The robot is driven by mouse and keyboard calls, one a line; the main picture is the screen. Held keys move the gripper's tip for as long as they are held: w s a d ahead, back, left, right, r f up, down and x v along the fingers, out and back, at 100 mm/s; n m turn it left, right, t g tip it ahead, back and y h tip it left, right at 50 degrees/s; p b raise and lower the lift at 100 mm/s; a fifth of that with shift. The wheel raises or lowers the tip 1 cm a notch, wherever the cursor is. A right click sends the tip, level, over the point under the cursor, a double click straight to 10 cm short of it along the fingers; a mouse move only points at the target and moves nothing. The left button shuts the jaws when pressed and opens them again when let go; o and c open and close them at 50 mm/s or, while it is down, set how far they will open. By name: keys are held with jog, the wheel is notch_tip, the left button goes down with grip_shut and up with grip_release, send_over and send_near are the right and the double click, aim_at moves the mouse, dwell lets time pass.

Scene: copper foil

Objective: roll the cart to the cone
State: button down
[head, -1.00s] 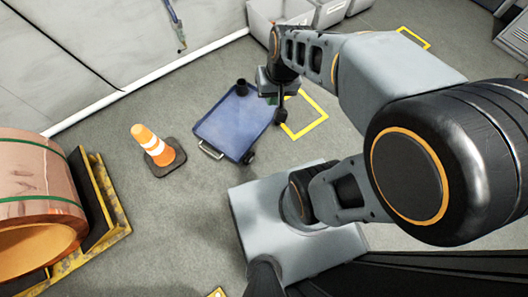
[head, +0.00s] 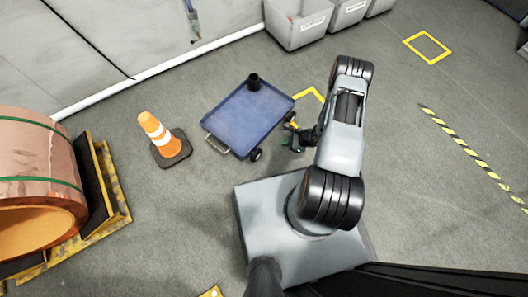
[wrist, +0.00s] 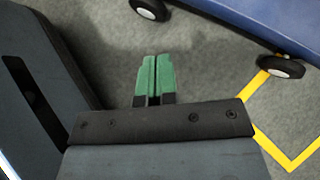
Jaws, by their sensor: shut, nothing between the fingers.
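The blue cart (head: 243,122) stands on the grey floor in the middle of the head view, with a dark cup-like object on its far part and a metal handle at its left end. The orange and white cone (head: 158,135) stands upright on its dark base to the left of the cart, with bare floor between them. My gripper (head: 288,144) is low, just right of the cart's near right side. In the wrist view its green fingers (wrist: 154,78) are together with nothing between them. The cart's edge and two wheels (wrist: 282,67) show beyond the fingers, apart from them.
A copper coil (head: 35,165) on a yellow-edged stand (head: 118,190) is at the left. Grey bins (head: 300,30) line the back wall. A yellow floor outline (head: 318,95) lies partly behind the cart.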

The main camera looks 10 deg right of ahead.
aim_at(260, 152)
jog(key=shift+m, duration=0.9)
jog(key=a+f+b, duration=0.1)
jog(key=a+f, duration=0.1)
jog(key=f, duration=0.2)
jog(key=w+a+f+b, duration=0.1)
jog(key=a+f+b, duration=0.1)
jog(key=f, duration=0.1)
jog(key=a+f+b, duration=0.2)
jog(key=f, duration=0.2)
jog(key=shift+w+a+f, duration=0.2)
jog(key=shift+w+f, duration=0.05)
jog(key=shift+f, duration=0.1)
jog(key=shift+w+a+r+b, duration=0.2)
jog(key=shift+w+a+b, duration=0.35)
jog(key=shift+a, duration=0.35)
jog(key=shift+w+a+r, duration=0.15)
jog(key=shift+w+a, duration=0.3)
jog(key=shift+a, duration=0.25)
